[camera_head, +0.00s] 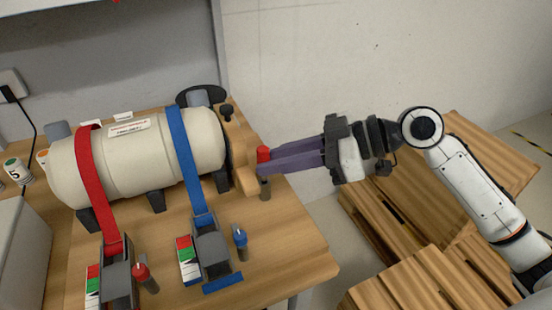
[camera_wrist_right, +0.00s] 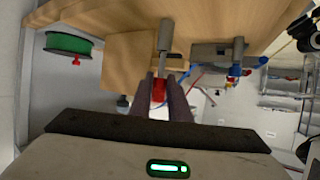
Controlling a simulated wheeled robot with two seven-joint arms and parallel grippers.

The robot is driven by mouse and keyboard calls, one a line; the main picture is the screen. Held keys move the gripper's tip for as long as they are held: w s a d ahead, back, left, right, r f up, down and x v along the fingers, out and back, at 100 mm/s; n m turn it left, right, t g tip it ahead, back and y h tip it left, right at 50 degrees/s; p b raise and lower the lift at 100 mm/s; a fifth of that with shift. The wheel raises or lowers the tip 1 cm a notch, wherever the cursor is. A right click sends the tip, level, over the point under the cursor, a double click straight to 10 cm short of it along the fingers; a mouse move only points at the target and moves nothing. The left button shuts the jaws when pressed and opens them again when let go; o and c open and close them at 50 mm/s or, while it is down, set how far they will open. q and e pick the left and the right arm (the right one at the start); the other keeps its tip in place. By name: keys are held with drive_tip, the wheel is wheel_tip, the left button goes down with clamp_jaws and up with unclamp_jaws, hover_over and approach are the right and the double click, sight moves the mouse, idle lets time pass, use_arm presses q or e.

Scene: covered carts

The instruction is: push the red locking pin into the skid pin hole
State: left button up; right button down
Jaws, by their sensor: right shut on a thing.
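The red locking pin (camera_head: 263,153) is between the fingertips of my right gripper (camera_head: 264,162), which is shut on it. Its red head shows above the fingers, and a dark grey cylinder (camera_head: 265,190) shows just below them; I cannot tell whether that is the pin's shank. In the right wrist view the red part (camera_wrist_right: 158,90) sits between the purple fingers (camera_wrist_right: 164,90). The pin is beside the wooden end piece (camera_head: 246,180) of the tank's skid. The skid pin hole is not discernible. My left gripper is not in view.
A cream tank (camera_head: 150,160) lies under a red strap (camera_head: 95,180) and a blue strap (camera_head: 185,150) on a wooden table (camera_head: 285,262). Ratchet buckles (camera_head: 212,250) stand in front. Wooden pallets (camera_head: 400,225) are at the right. A green spool (camera_wrist_right: 68,43) shows in the wrist view.

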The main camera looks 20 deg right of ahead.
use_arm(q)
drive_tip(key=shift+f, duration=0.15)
use_arm(e)
drive_tip(key=shift+f, duration=0.25)
idle(0.5)
use_arm(q)
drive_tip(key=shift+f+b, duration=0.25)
drive_tip(key=shift+b, duration=0.2)
use_arm(e)
drive_tip(key=shift+f, duration=0.3)
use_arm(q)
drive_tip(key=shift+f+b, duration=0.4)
use_arm(e)
drive_tip(key=shift+f, duration=0.55)
drive_tip(key=c, duration=1.6)
unclamp_jaws()
drive_tip(key=shift+s+f, duration=0.1)
drive_tip(key=shift+s+a, duration=0.1)
use_arm(q)
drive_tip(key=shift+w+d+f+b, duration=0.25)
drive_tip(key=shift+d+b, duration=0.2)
drive_tip(key=shift+b, duration=0.4)
use_arm(e)
drive_tip(key=v, duration=1)
drive_tip(key=shift+w+d+r, duration=0.2)
drive_tip(key=shift+d+r, duration=0.1)
drive_tip(key=shift+d, duration=0.1)
